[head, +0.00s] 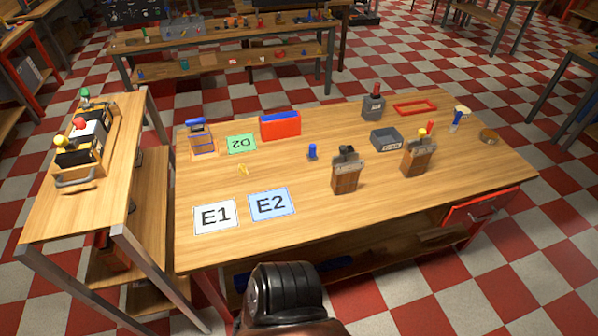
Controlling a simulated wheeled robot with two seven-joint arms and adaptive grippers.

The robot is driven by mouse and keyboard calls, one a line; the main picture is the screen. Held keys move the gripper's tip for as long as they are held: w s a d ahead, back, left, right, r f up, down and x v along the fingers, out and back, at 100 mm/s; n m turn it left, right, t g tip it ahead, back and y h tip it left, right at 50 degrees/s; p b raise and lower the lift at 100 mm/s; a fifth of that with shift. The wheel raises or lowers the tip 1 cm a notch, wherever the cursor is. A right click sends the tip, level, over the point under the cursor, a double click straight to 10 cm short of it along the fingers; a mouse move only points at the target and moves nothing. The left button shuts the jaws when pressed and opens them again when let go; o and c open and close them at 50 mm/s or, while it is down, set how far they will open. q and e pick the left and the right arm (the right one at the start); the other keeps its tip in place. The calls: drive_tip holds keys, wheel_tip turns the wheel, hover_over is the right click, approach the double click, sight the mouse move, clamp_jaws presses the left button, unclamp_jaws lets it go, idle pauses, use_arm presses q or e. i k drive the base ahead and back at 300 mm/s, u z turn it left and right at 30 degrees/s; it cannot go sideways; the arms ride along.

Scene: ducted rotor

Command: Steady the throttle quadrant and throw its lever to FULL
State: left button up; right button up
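A small dark grey box (373,107) with a short upright stick and a red tip stands near the back edge of the table. It looks most like the throttle quadrant, but I cannot read any FULL mark or tell the lever's setting at this size. Neither of my grippers is in view, and nothing is seen touching the box.
The wooden table (290,225) has clear room front right. Near the box are a red frame (415,107), a grey bin (386,138) and two wooden holders (346,178) (418,160). A red-and-blue box (280,127) stands left. A side table holds a wooden tray (97,165).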

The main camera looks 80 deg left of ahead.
sight(343, 148)
drive_tip(key=k, duration=0.35)
drive_tip(key=u, duration=0.7)
